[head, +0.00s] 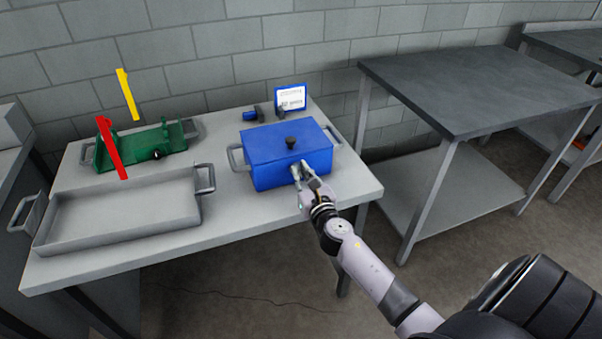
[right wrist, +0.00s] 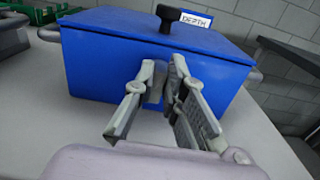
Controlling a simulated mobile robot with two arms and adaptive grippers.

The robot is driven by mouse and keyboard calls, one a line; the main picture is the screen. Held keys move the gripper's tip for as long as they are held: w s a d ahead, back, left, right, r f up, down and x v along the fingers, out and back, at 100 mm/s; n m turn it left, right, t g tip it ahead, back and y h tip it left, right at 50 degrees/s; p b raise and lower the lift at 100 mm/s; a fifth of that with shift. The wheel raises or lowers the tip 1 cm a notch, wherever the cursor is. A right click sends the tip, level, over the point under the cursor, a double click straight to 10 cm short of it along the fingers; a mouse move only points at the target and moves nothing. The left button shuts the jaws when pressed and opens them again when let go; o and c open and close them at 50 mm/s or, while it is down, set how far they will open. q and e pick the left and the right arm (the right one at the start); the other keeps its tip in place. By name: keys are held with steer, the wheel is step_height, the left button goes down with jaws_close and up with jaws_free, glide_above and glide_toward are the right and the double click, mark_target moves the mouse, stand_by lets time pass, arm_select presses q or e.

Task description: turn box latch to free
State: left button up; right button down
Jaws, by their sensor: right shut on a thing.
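The blue box (head: 280,155) stands on the grey table, its lid down, with a black knob (head: 291,142) on top and grey side handles. It also fills the upper part of the right wrist view (right wrist: 110,65). My right gripper (head: 301,170) is at the box's front face. In the right wrist view my right gripper (right wrist: 163,80) has its fingers close together around a small grey latch (right wrist: 155,92) on that face. The fingers hide much of the latch, so I cannot tell its exact angle. My left gripper is not in view.
A grey tray (head: 125,241) lies at the table's left front. Behind it is a green fixture (head: 173,140) with red (head: 108,140) and yellow (head: 126,92) levers. A blue-framed sign (head: 291,88) stands behind the box. A dark-topped table (head: 480,88) is at the right.

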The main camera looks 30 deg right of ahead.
steer(key=m, duration=0.4)
steer(key=shift+s+d+f+m+b, duration=0.1)
steer(key=shift+d+m+b, duration=0.2)
steer(key=shift+m+b, duration=0.1)
steer(key=m, duration=0.4)
steer(key=shift+d+f+m, duration=0.15)
steer(key=shift+d+m, duration=0.1)
steer(key=shift+m, duration=0.05)
steer(key=m, duration=0.4)
steer(key=shift+d+f+b, duration=0.15)
steer(key=shift+f+b, duration=0.1)
steer(key=shift+b, duration=0.1)
steer(key=shift+s+f+m, duration=0.1)
steer(key=shift+f+m, duration=0.05)
steer(key=shift+m, duration=0.95)
steer(key=shift+f+m, duration=0.1)
steer(key=shift+m, duration=1)
steer(key=c, duration=1.6)
jaws_free()
steer(key=shift+c, duration=0.2)
